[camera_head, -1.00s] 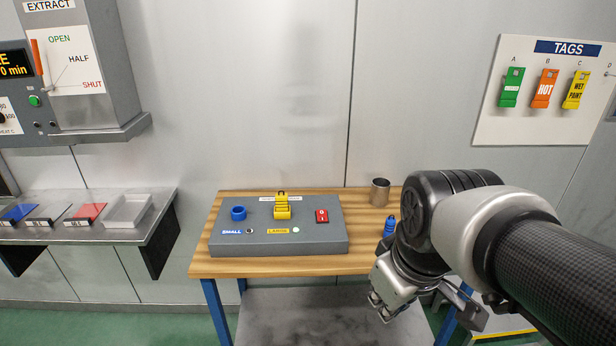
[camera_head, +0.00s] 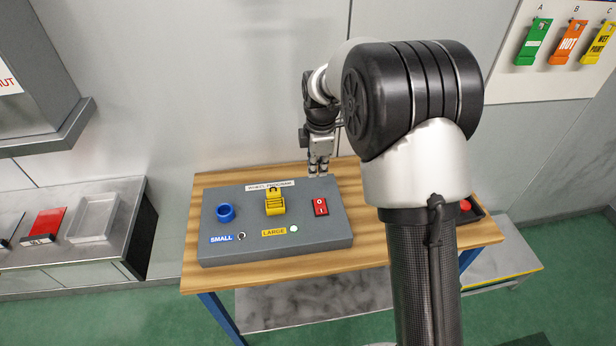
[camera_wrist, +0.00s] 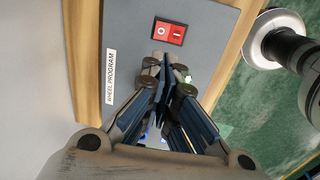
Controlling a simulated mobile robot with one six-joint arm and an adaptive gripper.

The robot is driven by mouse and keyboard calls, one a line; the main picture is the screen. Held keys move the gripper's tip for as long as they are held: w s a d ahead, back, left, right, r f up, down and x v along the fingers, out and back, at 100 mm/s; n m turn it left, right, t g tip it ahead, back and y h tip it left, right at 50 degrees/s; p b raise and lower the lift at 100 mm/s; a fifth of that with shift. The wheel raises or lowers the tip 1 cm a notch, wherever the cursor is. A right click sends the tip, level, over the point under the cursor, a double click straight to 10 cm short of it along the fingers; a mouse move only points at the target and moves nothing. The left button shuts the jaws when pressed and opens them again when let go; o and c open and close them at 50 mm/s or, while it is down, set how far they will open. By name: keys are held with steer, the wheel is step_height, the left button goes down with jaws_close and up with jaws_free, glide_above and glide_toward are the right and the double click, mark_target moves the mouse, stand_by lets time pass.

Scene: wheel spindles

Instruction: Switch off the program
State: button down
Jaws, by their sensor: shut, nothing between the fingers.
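The grey program box (camera_head: 335,238) lies on the wooden table, with a "WHEEL PROGRAM" label (camera_head: 270,185) at its back edge. Its red rocker switch (camera_head: 320,207), marked O and I, is at the right of the top face and also shows in the wrist view (camera_wrist: 169,31). The lamp by "LARGE" (camera_head: 293,229) looks bright; the one by "SMALL" (camera_head: 241,236) looks dark. My gripper (camera_head: 318,173) is shut and empty, pointing down near the box's back edge, behind the switch. In the wrist view its fingertips (camera_wrist: 166,60) appear just below the switch, apart from it.
A blue ring (camera_head: 226,212) and a yellow selector piece (camera_head: 275,204) sit on the box left of the switch. A red button (camera_head: 465,205) in a dark holder is at the table's right. My arm hides much of the table's right part.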

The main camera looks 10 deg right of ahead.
mark_target(315, 202)
stand_by(0.3)
steer(key=shift+f, duration=0.15)
steer(key=f+b, duration=0.1)
steer(key=f, duration=0.3)
steer(key=w+f+b, duration=0.1)
steer(key=f, duration=0.8)
steer(key=shift+w+f+b, duration=0.35)
steer(key=shift+w+b, duration=0.05)
